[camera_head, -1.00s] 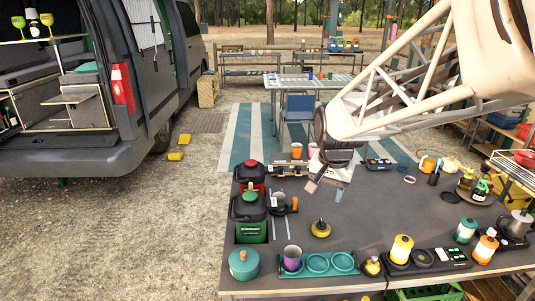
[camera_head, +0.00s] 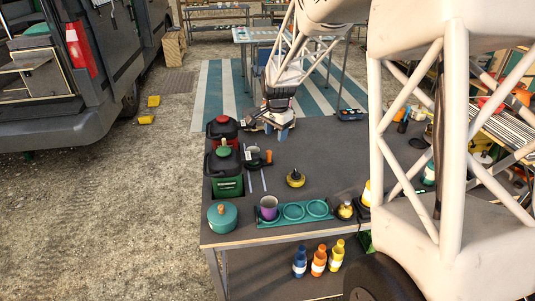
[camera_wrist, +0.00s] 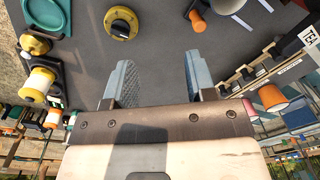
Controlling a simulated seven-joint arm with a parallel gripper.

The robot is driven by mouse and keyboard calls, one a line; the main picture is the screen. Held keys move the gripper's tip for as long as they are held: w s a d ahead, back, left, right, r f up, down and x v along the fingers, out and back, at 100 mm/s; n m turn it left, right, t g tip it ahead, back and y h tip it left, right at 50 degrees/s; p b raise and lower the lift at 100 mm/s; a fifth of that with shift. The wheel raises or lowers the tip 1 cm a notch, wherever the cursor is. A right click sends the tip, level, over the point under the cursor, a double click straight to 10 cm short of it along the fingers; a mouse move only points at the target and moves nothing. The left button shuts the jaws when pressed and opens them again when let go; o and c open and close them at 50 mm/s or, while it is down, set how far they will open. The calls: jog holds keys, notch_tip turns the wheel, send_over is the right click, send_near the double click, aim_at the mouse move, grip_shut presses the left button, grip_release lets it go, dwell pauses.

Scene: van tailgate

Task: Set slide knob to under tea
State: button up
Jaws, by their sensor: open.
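In the head view my gripper covers that area.
A red canister (camera_head: 222,128), green canister (camera_head: 227,186), teal pot (camera_head: 222,217) and purple cup (camera_head: 268,208) stand along the left side. A yellow-based black dial (camera_head: 295,179) sits mid-table. Worktop around the dial is clear.

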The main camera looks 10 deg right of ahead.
jog(key=m, duration=0.2)
send_over(269, 151)
notch_tip(269, 151, down, 8)
jog(key=shift+s+f, duration=0.1)
jog(key=shift+f, duration=0.05)
jog(key=shift+f, duration=0.1)
jog(key=shift+f, duration=3.8)
grip_shut()
